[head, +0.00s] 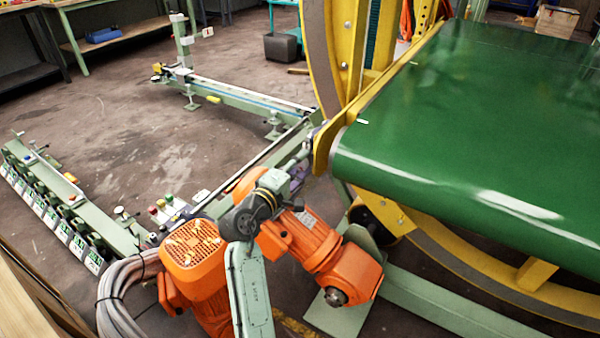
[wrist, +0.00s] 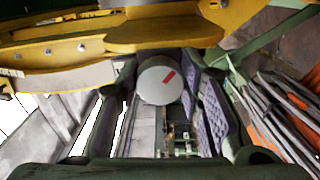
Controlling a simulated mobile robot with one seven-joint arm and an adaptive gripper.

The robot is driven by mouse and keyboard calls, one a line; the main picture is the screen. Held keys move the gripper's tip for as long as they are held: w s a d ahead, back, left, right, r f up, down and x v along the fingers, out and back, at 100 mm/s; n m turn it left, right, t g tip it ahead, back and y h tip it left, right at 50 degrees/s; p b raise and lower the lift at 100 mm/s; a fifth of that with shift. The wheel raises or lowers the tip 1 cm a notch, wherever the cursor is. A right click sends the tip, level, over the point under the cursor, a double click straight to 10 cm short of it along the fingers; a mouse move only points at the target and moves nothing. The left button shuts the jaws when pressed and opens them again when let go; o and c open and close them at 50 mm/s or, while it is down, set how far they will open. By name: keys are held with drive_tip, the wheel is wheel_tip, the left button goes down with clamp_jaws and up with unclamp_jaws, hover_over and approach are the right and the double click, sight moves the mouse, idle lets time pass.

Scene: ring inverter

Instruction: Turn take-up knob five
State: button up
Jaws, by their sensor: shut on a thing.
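In the wrist view, a round pale grey knob (wrist: 153,88) with a red mark on its face sits between the fingers of my gripper (wrist: 163,98). The gripper is shut on it. The right finger shows a purple ribbed pad, and the left finger is dark and seen edge-on. The red mark lies towards the upper right of the knob's face. No number can be read on the knob. In the head view, my gripper cannot be made out clearly among the orange and green parts.
A yellow beam (wrist: 165,34) crosses just above the knob in the wrist view. In the head view, a green belt table (head: 480,130) fills the right. A row of labelled units (head: 50,208) stands at left. Grey hoses (head: 118,300) lie at the front. Open floor (head: 120,130) lies behind.

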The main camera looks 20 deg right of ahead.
drive_tip(key=m+b, duration=0.2)
drive_tip(key=m, duration=0.1)
drive_tip(key=m+b, duration=0.1)
drive_tip(key=b, duration=0.1)
drive_tip(key=shift+f+m, duration=0.3)
drive_tip(key=m+b, duration=0.4)
drive_tip(key=shift+m, duration=0.3)
drive_tip(key=m+b, duration=0.3)
drive_tip(key=b, duration=0.1)
drive_tip(key=shift+m, duration=0.3)
drive_tip(key=m+b, duration=0.4)
drive_tip(key=shift+a+m, duration=0.1)
drive_tip(key=shift+m, duration=0.2)
drive_tip(key=m+b, duration=0.4)
drive_tip(key=shift+w+m, duration=0.1)
drive_tip(key=shift+m, duration=0.2)
drive_tip(key=m+b, duration=0.3)
drive_tip(key=shift+m, duration=0.3)
drive_tip(key=m+b, duration=0.2)
drive_tip(key=m, duration=0.2)
drive_tip(key=shift+r+b, duration=0.1)
drive_tip(key=shift+b, duration=0.3)
drive_tip(key=shift+r+m+b, duration=0.1)
drive_tip(key=shift+m+b, duration=0.5)
drive_tip(key=shift+m, duration=0.6)
